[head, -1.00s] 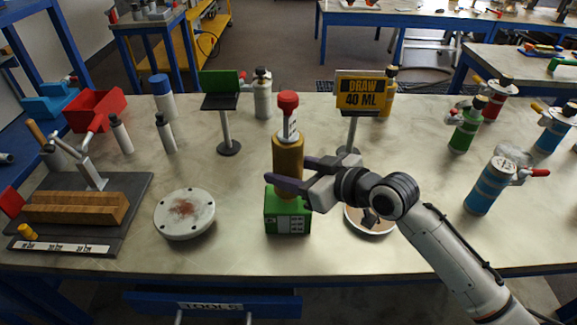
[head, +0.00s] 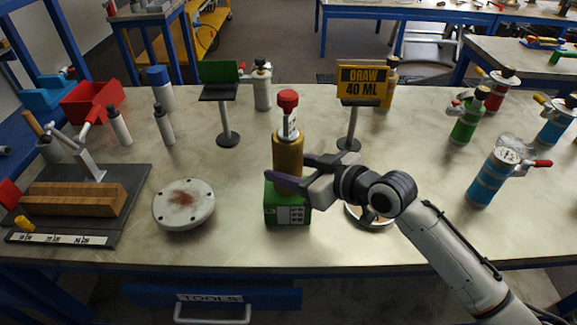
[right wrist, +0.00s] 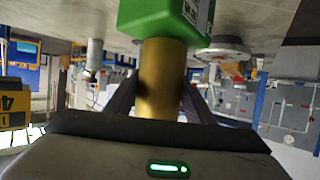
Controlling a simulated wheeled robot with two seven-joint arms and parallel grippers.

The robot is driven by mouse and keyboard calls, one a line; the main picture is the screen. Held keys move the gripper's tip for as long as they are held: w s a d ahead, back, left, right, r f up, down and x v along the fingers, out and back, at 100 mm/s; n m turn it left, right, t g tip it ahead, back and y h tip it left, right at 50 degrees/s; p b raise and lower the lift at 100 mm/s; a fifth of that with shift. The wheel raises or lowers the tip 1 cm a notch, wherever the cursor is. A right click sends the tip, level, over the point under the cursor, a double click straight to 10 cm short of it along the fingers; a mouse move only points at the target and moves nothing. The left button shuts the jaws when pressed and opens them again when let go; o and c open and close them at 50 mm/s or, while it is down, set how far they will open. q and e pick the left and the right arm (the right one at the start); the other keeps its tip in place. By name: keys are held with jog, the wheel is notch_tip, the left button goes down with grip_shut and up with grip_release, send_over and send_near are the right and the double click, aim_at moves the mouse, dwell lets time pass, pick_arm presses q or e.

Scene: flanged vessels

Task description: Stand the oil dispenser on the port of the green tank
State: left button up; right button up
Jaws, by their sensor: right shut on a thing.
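The oil dispenser (head: 288,152) is a gold cylinder with a white labelled neck and a red cap. It stands upright directly above the green tank (head: 287,208), a green box with a white label panel on its front. My right gripper (head: 283,182) is shut around the lower gold body. In the right wrist view the picture is upside down: the gold body (right wrist: 163,80) lies between the dark fingers and meets the green tank (right wrist: 150,18). The port is hidden, and I cannot tell whether the dispenser is fully seated. My left gripper is not in view.
A white round flange (head: 183,204) lies left of the tank. A yellow "DRAW 40 ML" sign (head: 361,84) and a green-topped stand (head: 222,90) rise behind it. Several vessels, including a blue one (head: 490,180), stand at the right. Bare table lies between flange and tank.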

jog(key=o, duration=2.2)
jog(key=shift+f, duration=0.15)
jog(key=shift+s+d+p, duration=0.55)
jog(key=shift+s+d, duration=0.4)
jog(key=shift+d, duration=0.1)
jog(key=s+d+p, duration=0.1)
jog(key=s+d, duration=0.3)
jog(key=shift+s+d, duration=0.15)
jog(key=shift+d, duration=0.1)
